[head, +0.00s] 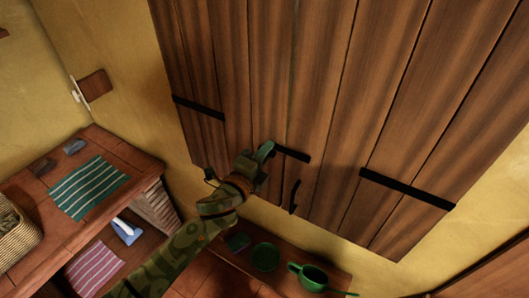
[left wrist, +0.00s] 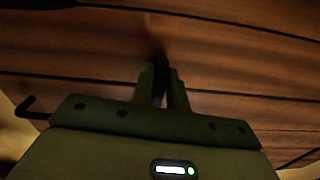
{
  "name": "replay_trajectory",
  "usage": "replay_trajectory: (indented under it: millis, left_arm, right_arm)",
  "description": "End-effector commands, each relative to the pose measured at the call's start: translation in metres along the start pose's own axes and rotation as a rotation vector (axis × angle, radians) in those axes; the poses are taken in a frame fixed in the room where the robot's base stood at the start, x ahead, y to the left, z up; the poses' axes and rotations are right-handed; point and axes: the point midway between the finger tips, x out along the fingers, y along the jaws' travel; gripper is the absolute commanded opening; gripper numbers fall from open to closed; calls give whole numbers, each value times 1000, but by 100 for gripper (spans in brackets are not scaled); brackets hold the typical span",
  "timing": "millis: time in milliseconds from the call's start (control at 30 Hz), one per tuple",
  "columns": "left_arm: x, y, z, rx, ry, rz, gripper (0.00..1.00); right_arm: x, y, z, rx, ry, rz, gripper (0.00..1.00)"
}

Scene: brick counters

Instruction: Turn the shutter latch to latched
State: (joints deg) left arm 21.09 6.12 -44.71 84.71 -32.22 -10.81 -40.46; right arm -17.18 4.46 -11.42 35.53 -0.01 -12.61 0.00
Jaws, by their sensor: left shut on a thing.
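The wooden shutter (head: 320,90) fills the upper middle of the head view. The shutter latch (head: 293,154) is a short black bar on its lower part, sloping slightly down to the right. My left gripper (head: 266,150) is at the bar's left end and covers that end. In the left wrist view its fingers (left wrist: 161,88) are close together on a dark piece, the latch (left wrist: 160,62), in front of the brown boards. The picture is dark, and the fingers hide part of the latch. My right gripper is in neither view.
A black pull handle (head: 294,197) is below the latch; black straps (head: 407,188) cross the boards. A brick counter below holds a green plate (head: 265,257) and a green pan (head: 313,277). At left, another counter holds a striped cloth (head: 88,187) and a basket (head: 17,235).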

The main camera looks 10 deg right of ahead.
Motion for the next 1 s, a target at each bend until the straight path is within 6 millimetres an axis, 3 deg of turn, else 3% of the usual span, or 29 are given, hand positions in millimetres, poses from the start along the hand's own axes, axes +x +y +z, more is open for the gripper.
replay_trajectory:
  millis: [633,667,700,733,1000]
  left_arm:
    - [0,1,1,63,-3,2,0]
    - [0,1,1,63,-3,2,22]
    - [0,1,1,63,-2,2,33]
    - [0,0,1,62,-2,2,38]
    - [-1,1,1,58,-2,2,38]
  right_arm:
    - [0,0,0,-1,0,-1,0]
    - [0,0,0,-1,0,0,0]
    - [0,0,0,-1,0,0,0]
    - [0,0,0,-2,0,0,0]
    - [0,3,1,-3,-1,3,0]
